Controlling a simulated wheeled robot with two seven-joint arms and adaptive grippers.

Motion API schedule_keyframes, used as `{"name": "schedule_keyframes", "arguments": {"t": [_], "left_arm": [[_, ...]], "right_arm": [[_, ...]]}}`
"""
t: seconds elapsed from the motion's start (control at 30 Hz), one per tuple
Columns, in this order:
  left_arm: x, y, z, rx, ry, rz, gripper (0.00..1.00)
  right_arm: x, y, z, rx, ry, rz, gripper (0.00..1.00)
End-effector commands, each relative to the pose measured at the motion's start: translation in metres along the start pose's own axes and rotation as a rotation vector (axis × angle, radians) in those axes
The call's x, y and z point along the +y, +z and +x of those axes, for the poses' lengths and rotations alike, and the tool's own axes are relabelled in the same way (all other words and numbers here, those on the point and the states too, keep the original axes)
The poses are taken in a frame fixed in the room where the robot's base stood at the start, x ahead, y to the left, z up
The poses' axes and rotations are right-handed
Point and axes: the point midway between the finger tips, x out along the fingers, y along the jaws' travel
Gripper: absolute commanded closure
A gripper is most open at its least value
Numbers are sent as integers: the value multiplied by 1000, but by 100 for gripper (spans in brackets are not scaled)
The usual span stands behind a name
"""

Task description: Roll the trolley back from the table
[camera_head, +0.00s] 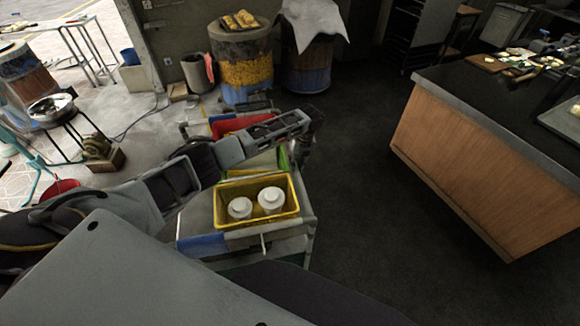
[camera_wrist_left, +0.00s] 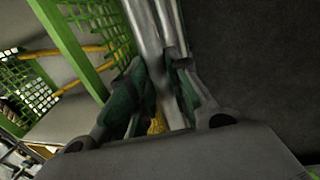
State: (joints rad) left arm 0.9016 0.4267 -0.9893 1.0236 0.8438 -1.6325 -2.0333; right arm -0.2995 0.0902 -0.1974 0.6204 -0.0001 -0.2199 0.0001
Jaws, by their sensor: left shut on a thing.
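The trolley (camera_head: 196,220) stands at the middle of the head view, left of the table, with dark floor between them. It carries a yellow crate (camera_head: 232,223) holding two white lidded containers (camera_head: 271,200), a green basket and a red tray (camera_head: 230,125). My left arm reaches across the trolley. My left gripper (camera_head: 306,140) is at the trolley's right side. In the left wrist view its fingers (camera_wrist_left: 160,88) are shut around a grey metal bar (camera_wrist_left: 148,35) next to a green mesh basket (camera_wrist_left: 92,15). My right gripper is not in view.
The wood-sided table (camera_head: 478,165) with a dark top stands at the right, food and trays on it. A patterned barrel (camera_head: 246,75) and a cloth-covered barrel (camera_head: 307,65) stand at the back. Dark floor (camera_head: 365,200) is clear between trolley and table.

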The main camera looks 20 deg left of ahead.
Motion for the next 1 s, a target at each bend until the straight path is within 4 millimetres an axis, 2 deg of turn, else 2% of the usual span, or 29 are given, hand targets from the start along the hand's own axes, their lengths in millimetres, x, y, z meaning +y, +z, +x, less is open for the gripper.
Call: {"name": "schedule_keyframes", "arguments": {"t": [0.4,0.6,0.63,0.77,1.0], "left_arm": [[-8,2,-2,-2,4,0,100],[-8,2,-2,-2,4,-1,100],[-8,2,-2,-2,4,-1,78],[-8,2,-2,-1,4,-1,62],[-8,1,-1,0,5,-1,59]], "right_arm": [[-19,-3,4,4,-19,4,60],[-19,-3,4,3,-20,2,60],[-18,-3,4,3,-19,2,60],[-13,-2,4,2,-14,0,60],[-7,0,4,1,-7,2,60]]}}
